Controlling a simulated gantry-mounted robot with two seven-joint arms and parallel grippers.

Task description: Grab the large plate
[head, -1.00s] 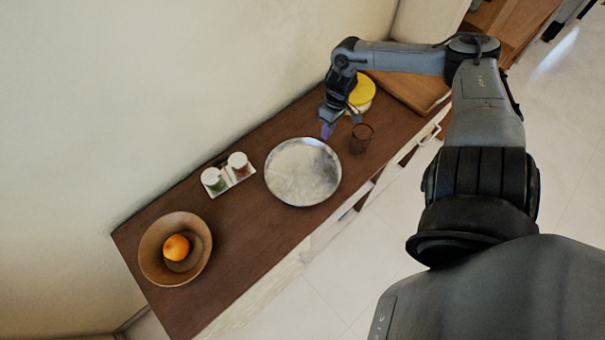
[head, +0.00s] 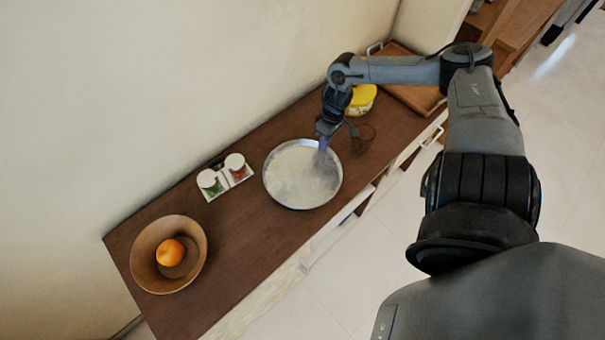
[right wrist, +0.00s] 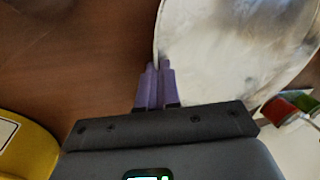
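The large plate (head: 300,180) is a round, pale grey metal dish with a raised rim, on the middle of the brown wooden cabinet top. My right gripper (head: 324,146) reaches down to its upper right edge. In the right wrist view, the plate (right wrist: 225,45) fills the upper right. The purple fingers of the gripper (right wrist: 157,68) are close together with the plate's rim running between them, so they look shut on the rim. The plate looks flat on the cabinet top. My left gripper is not in view.
A wooden bowl (head: 146,262) with an orange (head: 170,252) is at the left. Two small jars on a white tray (head: 238,180) stand left of the plate.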

